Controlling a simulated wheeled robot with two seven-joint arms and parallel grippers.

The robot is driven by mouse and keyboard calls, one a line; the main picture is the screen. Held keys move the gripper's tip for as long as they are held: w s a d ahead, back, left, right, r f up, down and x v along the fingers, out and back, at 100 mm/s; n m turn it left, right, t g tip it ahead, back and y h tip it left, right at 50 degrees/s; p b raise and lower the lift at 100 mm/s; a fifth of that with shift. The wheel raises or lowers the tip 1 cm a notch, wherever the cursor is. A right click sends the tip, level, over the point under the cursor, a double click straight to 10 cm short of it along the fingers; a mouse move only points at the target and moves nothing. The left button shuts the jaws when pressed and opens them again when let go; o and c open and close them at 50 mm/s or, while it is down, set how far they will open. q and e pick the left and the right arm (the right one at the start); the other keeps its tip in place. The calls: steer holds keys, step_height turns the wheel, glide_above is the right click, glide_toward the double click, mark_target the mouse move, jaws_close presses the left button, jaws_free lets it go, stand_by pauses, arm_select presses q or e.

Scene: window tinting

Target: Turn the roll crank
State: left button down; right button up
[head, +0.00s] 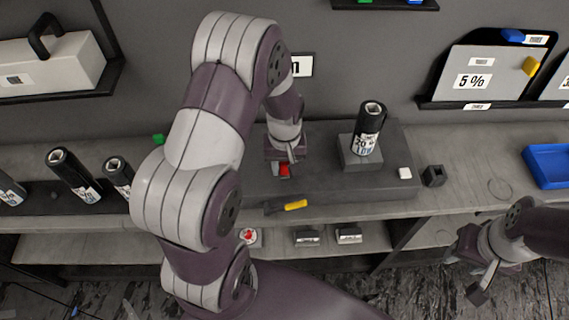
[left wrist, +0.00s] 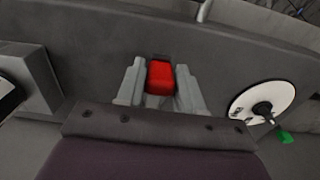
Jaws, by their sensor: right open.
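My left gripper (head: 285,160) points down at the front of the grey plinth (head: 330,190). In the left wrist view its two fingers (left wrist: 161,85) stand on either side of a red block (left wrist: 160,76), which fills the gap between them. The red block also shows under the gripper in the head view (head: 284,171). A white disc with a black knob (left wrist: 262,102) shows at the right of the left wrist view; whether it or the red part is the crank I cannot tell. A black film roll (head: 369,130) stands upright on the plinth. My right gripper (head: 478,280) is open and empty at lower right.
More dark rolls (head: 75,175) stand at the left. A yellow-handled tool (head: 287,206) lies at the bench front. A small black cube (head: 434,176) and a blue tray (head: 550,163) are to the right. A shelf (head: 325,240) runs below. Bare bench lies before the tray.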

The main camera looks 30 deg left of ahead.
arm_select(q)
steer(key=shift+a+r+m, duration=0.1)
steer(key=shift+a+m, duration=0.05)
steer(key=shift+m, duration=0.15)
stand_by(0.5)
